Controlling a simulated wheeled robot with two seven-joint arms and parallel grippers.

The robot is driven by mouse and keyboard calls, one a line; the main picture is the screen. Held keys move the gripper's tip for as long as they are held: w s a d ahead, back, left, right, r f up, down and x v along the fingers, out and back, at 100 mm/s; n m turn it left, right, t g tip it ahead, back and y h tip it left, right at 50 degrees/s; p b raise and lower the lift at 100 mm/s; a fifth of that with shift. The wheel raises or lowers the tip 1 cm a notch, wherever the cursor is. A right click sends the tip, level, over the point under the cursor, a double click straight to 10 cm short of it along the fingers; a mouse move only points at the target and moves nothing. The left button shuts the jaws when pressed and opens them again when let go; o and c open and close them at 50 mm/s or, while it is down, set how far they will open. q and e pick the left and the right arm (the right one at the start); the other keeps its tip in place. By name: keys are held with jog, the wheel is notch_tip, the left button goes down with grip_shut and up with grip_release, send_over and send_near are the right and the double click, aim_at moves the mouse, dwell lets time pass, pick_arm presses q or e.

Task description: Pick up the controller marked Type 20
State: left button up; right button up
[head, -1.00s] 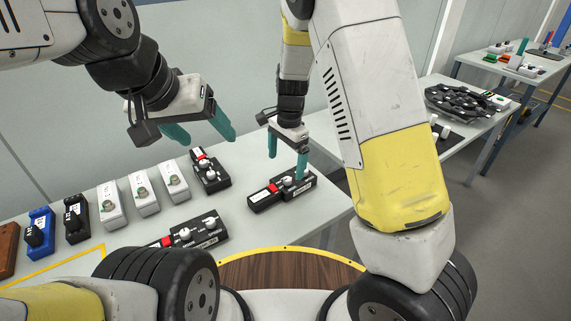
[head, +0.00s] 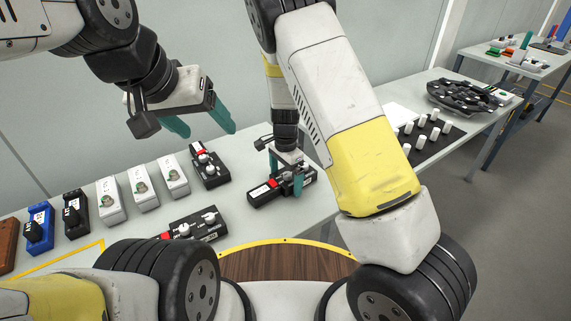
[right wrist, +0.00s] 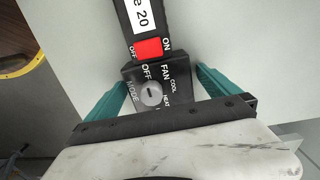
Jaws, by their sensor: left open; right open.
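In the right wrist view the controller (right wrist: 130,75) shows a white label ending in "e 20", a red ON/OFF switch and a grey knob. My right gripper (head: 285,180) is open, with one teal finger on each side of the controller's body; in the right wrist view the fingers (right wrist: 157,92) stand beside it with small gaps. My left gripper (head: 205,125) is open and empty above the table at the back.
Two similar black controllers lie nearby, one behind (head: 208,168) and one in front (head: 192,226). A row of white boxes (head: 144,191), a blue box (head: 40,230) and others stand to the left. Another table with white cylinders (head: 420,130) stands at right.

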jog(key=c, duration=1.5)
jog(key=shift+r, duration=0.15)
